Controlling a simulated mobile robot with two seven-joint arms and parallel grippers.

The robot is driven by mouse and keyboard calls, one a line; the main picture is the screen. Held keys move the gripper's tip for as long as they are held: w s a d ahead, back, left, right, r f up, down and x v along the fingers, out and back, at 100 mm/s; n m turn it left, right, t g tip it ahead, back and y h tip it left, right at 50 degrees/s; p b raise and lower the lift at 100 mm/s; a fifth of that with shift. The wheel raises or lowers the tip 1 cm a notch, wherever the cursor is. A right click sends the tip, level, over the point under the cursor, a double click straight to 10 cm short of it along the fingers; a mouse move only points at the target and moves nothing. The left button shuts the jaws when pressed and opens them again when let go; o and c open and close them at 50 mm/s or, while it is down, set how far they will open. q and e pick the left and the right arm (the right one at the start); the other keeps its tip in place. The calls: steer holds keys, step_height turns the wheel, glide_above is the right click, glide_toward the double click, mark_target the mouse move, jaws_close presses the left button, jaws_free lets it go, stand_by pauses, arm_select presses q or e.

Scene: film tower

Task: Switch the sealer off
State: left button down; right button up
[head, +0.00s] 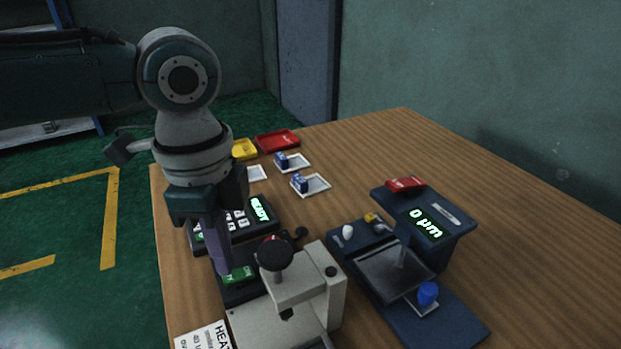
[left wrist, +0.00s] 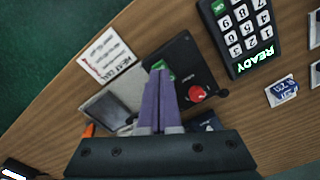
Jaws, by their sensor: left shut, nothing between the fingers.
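The sealer appears to be the cream and dark unit at the table's near left edge. Its cream body (head: 315,290) carries a black knob (head: 275,252). Its dark box (left wrist: 188,62) bears a green patch (head: 240,274) and a red button (left wrist: 197,94). My left gripper (head: 224,270) has purple fingers, pressed together and empty, pointing down. Its tips are at or just above the green patch, partly covering it; I cannot tell whether they touch. The patch also shows beside the tips in the left wrist view (left wrist: 164,74). My right gripper is out of view.
A keypad (head: 236,220) reading READY stands behind the dark box. A blue gauge (head: 450,222) reading "0 µm" stands to the right. A HEAT card (head: 204,336) lies at the near left edge. Red (head: 278,140) and yellow (head: 244,149) trays sit at the back. The right of the table is clear.

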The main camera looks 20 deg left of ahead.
arm_select(q)
steer(key=shift+f+b, duration=0.55)
steer(key=shift+f, duration=0.4)
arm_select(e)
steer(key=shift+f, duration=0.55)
arm_select(q)
step_height(320, 180, up, 7)
steer(key=p, duration=0.8)
steer(key=shift+r, duration=0.1)
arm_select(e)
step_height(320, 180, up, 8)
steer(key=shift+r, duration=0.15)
